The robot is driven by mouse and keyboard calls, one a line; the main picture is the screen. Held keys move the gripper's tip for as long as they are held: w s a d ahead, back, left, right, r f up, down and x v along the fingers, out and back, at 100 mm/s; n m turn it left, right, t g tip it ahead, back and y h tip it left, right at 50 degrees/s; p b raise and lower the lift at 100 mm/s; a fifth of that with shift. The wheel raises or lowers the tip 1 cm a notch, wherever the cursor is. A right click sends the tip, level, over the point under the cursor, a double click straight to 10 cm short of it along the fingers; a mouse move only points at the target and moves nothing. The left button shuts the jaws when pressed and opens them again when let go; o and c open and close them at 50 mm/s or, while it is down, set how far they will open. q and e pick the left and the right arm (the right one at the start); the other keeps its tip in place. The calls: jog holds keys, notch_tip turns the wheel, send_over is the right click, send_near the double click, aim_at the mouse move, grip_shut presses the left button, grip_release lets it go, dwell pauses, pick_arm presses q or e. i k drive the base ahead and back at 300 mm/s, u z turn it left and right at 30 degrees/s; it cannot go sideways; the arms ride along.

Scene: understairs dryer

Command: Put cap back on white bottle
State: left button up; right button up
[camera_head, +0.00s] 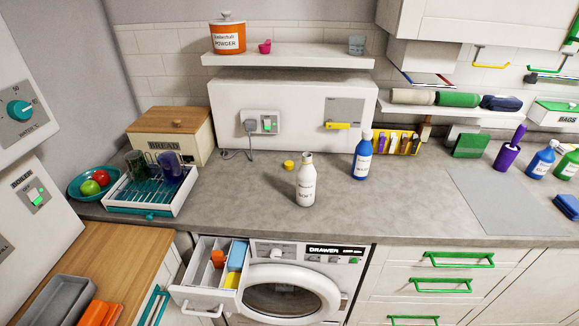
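The white bottle (306,186) stands upright on the grey counter, near its front edge and above the washing machine. Its neck is uncapped, and its label is too small to read fully. A small yellow cap (289,165) lies on the counter, just behind and to the left of the bottle, apart from it. Neither of my grippers shows in the head view.
A blue bottle (362,155) stands behind and right of the white one. A dish rack (150,196) with glasses is at left, near a bread box (170,134). The detergent drawer (208,285) is open below. A grey mat (505,205) lies at right.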

aim_at(306, 174)
jog(key=u, duration=0.95)
jog(key=k, duration=1.05)
jog(key=z, duration=1.05)
jog(key=i, duration=0.5)
